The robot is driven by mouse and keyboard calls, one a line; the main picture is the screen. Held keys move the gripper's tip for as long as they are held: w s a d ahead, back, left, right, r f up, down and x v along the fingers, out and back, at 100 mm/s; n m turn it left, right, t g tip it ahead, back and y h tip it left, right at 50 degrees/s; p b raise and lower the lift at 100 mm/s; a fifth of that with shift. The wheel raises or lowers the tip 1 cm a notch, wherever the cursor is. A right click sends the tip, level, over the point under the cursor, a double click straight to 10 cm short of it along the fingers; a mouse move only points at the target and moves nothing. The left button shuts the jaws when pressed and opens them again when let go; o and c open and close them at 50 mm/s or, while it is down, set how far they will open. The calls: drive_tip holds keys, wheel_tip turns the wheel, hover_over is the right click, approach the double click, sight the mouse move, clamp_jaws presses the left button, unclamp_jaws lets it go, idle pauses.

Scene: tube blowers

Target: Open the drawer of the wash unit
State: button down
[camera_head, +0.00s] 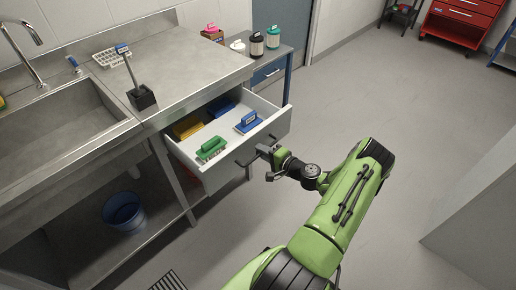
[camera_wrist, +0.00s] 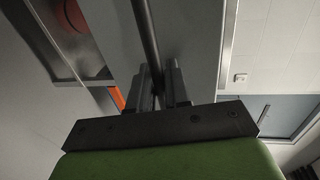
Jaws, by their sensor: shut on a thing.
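The steel wash unit (camera_head: 190,72) is at the left in the head view. Its drawer (camera_head: 268,128) stands pulled out, with its inside showing. In it lie a green brush (camera_head: 210,148), a blue brush (camera_head: 248,122), a yellow brush (camera_head: 187,127) and another blue brush at the back. My gripper (camera_head: 262,154) is at the drawer front, shut on the dark bar handle (camera_head: 246,160). In the wrist view, the gripper's fingers (camera_wrist: 160,88) close around the handle (camera_wrist: 145,35), which runs up the drawer's grey front (camera_wrist: 188,35).
A sink (camera_head: 60,120) with a tap is at the left. A blue bucket (camera_head: 124,214) stands on the lower shelf. A side table (camera_head: 268,68) with bottles is behind the drawer. A red cabinet (camera_head: 462,20) stands far right. The floor to the right is clear.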

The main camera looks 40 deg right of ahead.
drive_tip(key=shift+s, duration=0.65)
drive_tip(key=c, duration=1.3)
unclamp_jaws()
drive_tip(key=shift+o, duration=0.2)
drive_tip(key=p+v, duration=0.2)
drive_tip(key=v, duration=1.3)
drive_tip(key=shift+s, duration=0.3)
drive_tip(key=shift+p, duration=0.3)
